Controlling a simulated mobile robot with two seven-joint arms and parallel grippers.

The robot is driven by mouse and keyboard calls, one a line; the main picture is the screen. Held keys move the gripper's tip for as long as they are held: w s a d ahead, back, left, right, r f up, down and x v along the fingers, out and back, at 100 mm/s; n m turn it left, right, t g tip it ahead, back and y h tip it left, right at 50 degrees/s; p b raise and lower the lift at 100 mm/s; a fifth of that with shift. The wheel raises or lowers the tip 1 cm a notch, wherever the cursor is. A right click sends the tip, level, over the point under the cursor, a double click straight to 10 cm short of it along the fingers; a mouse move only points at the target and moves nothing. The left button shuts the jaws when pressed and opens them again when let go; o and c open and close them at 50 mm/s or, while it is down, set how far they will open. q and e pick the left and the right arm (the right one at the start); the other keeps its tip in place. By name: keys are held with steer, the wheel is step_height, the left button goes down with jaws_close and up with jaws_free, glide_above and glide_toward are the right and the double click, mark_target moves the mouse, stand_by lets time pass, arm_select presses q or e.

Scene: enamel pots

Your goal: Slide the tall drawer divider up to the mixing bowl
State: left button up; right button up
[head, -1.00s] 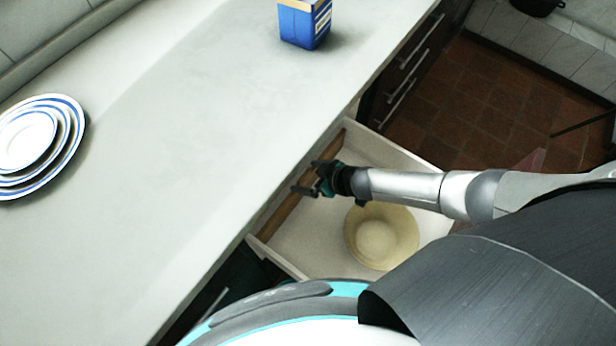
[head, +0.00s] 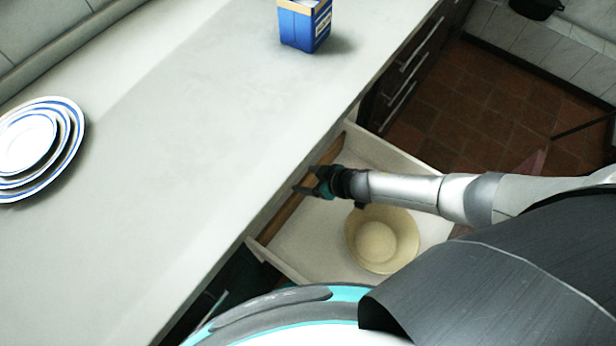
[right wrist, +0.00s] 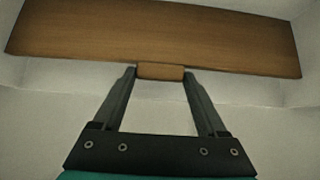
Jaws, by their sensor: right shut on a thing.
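The tall drawer divider (head: 287,213) is a brown wooden board standing across the open drawer, close to the counter edge. In the right wrist view the divider (right wrist: 150,38) spans nearly the whole width and has a small wooden tab (right wrist: 161,72) on its near side. My right gripper (head: 305,189) reaches over the drawer and is shut on this tab, one finger at each end. The mixing bowl (head: 381,243) is cream-yellow and sits in the drawer, apart from the divider, with floor between them. My arm passes just above its upper rim. My left gripper is not in view.
The pale drawer (head: 310,255) is pulled out from under the grey counter (head: 170,180). A blue carton (head: 304,27) and stacked blue-rimmed plates (head: 70,165) stand on the counter. Closed dark drawers (head: 405,75) lie beyond. The drawer floor between divider and bowl is clear.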

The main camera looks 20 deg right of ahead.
jaws_close()
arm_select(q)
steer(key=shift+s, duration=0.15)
